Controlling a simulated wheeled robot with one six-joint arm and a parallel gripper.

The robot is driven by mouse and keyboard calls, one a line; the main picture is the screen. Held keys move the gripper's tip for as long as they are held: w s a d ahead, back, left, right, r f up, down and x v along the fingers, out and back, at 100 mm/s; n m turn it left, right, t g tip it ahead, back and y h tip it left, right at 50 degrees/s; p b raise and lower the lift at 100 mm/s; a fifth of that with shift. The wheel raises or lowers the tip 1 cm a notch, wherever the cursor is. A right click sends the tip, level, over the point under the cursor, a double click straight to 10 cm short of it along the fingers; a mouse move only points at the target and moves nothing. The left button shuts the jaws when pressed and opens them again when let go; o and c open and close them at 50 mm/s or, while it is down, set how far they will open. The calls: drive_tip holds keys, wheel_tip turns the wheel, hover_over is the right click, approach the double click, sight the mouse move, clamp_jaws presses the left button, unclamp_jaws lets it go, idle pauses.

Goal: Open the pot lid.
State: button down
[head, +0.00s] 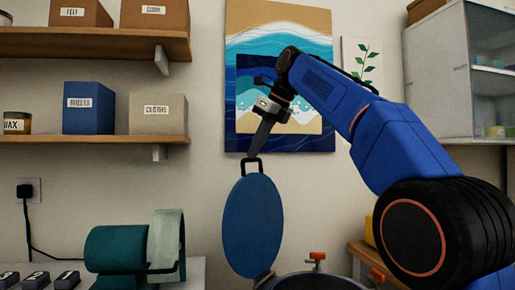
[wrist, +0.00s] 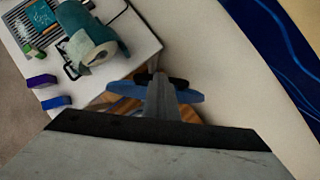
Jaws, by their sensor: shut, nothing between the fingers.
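The blue round pot lid (head: 252,226) stands almost upright on edge in the head view, raised at the pot's left side. Its black loop handle (head: 260,161) points up. The dark pot (head: 315,281) shows only its upper rim at the bottom edge, with orange-topped clamps (head: 317,256). My gripper (head: 254,152) is shut and empty, pointing down with its tips at the handle's top; I cannot tell whether they touch. In the wrist view the shut fingers (wrist: 158,84) overlap the lid (wrist: 124,88), seen nearly edge-on, and its handle (wrist: 178,83).
A teal machine (head: 115,249) stands on a white bench at the left, beside several small dark blocks (head: 67,280). Shelves (head: 90,141) with labelled boxes hang at the left. A wave picture (head: 300,20) hangs behind my arm, and a grey cabinet (head: 436,80) is at the right.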

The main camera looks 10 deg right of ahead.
drive_tip(key=shift+w+a+f, duration=0.2)
drive_tip(key=shift+w+f, duration=0.1)
drive_tip(key=shift+s+d+r, duration=0.1)
drive_tip(key=shift+d+r, duration=0.05)
drive_tip(key=shift+r, duration=0.35)
drive_tip(key=v, duration=0.7)
drive_tip(key=shift+s+d, duration=0.15)
drive_tip(key=shift+s, duration=0.1)
